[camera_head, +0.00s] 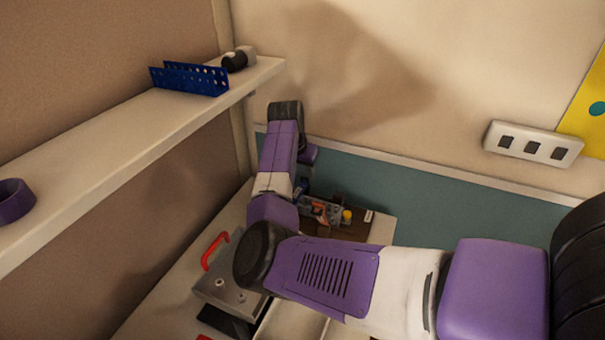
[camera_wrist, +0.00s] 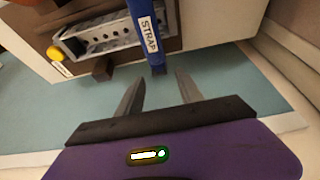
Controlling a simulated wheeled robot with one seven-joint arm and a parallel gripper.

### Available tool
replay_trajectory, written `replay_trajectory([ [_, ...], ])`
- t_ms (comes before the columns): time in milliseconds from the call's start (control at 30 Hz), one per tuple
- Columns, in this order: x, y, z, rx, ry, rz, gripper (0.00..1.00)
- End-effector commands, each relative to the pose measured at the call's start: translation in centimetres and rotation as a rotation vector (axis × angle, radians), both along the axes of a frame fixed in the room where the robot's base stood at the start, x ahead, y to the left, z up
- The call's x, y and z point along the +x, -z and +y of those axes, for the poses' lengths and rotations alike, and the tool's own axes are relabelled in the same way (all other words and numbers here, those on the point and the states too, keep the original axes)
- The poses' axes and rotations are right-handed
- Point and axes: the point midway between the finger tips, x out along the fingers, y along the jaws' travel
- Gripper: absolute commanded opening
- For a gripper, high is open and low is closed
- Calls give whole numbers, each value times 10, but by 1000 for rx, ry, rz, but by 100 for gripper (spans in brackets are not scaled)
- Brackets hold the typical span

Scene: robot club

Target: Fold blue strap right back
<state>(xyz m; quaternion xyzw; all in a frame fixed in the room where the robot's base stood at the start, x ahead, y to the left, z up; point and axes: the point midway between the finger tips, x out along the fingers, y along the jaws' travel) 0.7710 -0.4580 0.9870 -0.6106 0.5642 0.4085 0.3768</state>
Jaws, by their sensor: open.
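The blue strap (camera_wrist: 146,30) shows in the wrist view at the top middle, with a white label reading STRAP. It hangs over the edge of a brown surface, and its lower end lies between the tips of my gripper (camera_wrist: 158,92). The two grey fingers are spread apart, with a gap on each side of the strap end; I cannot tell whether they touch it. In the head view a small blue part of the strap (camera_head: 301,186) shows beside my arm, and my arm hides my gripper.
A grey perforated bar (camera_wrist: 100,35) and a yellow knob (camera_wrist: 54,52) sit beside the strap. In the head view a metal box with a red handle (camera_head: 214,250) stands on the bench. A shelf (camera_head: 110,140) holds a blue bracket (camera_head: 190,79) and a purple ring (camera_head: 14,201).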

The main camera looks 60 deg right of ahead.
Motion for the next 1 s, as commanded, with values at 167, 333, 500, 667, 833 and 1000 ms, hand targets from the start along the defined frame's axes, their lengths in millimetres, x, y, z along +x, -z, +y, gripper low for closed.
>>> replay_trajectory([
  [167, 0, 19, -8, 1, 1, 1, 44],
  [333, 1, 26, -11, 1, 1, 0, 44],
  [500, 1, 27, -11, 0, 1, 0, 44],
  [667, 1, 27, -11, 0, 1, 0, 22],
  [833, 1, 26, -11, 0, 1, 0, 0],
  [1000, 1, 26, -11, 0, 1, 0, 0],
])
